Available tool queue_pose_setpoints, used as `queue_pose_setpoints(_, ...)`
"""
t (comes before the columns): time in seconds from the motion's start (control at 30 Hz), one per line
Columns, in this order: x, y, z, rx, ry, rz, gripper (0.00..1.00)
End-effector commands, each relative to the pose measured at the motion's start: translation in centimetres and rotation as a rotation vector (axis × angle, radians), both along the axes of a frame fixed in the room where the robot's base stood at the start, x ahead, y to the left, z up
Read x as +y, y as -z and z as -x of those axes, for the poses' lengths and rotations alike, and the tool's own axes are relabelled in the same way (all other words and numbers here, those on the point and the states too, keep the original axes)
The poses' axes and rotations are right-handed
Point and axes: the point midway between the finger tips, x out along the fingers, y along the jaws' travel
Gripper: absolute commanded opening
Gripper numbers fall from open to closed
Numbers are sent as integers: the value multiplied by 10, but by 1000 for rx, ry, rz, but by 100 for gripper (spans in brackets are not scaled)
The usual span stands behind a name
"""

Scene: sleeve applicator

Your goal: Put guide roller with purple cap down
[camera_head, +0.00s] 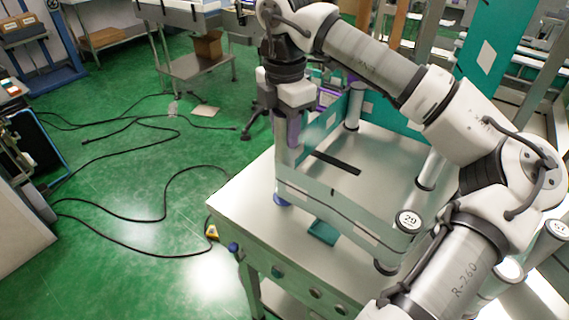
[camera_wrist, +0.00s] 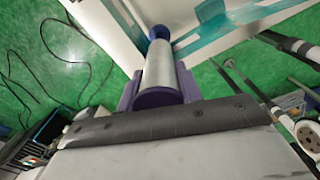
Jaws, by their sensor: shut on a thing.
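The guide roller with the purple cap (camera_wrist: 158,98) is a silver cylinder between the purple fingers of my gripper (camera_wrist: 158,88) in the wrist view. Its near end is a dark purple cap, and a blue-purple foot shows at its far end. In the head view my gripper (camera_head: 293,128) points down over the left corner of the metal table (camera_head: 238,205). The roller's purple-blue foot (camera_head: 281,200) shows below, at that corner, and the roller looks upright. The pale band partly hides the roller there. I cannot tell whether the foot touches the tabletop.
A pale band (camera_head: 335,212) runs from the held roller's corner to a roller marked 20 (camera_head: 408,220). More rollers (camera_head: 352,108) and a teal band (camera_head: 375,110) stand behind. A black slot (camera_head: 336,163) lies in the tabletop. Cables (camera_head: 165,215) cross the green floor at left.

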Motion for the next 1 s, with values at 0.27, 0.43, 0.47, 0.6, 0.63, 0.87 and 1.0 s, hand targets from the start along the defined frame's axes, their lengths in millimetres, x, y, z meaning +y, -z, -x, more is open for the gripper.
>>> queue_pose_setpoints(0.27, 0, 45, 0, 0, 0, -2, 9)
queue_pose_setpoints(0.43, 0, 57, 0, 0, -1, -1, 9)
queue_pose_setpoints(0.47, 0, 61, 1, 0, -1, -2, 9)
queue_pose_setpoints(0.6, 0, 83, 0, 1, -1, -3, 9)
queue_pose_setpoints(0.63, 0, 86, 0, 0, -1, -2, 9)
queue_pose_setpoints(0.87, 0, 91, 0, -2, -1, -1, 9)
queue_pose_setpoints(1.0, 0, 94, 0, -1, -1, 0, 9)
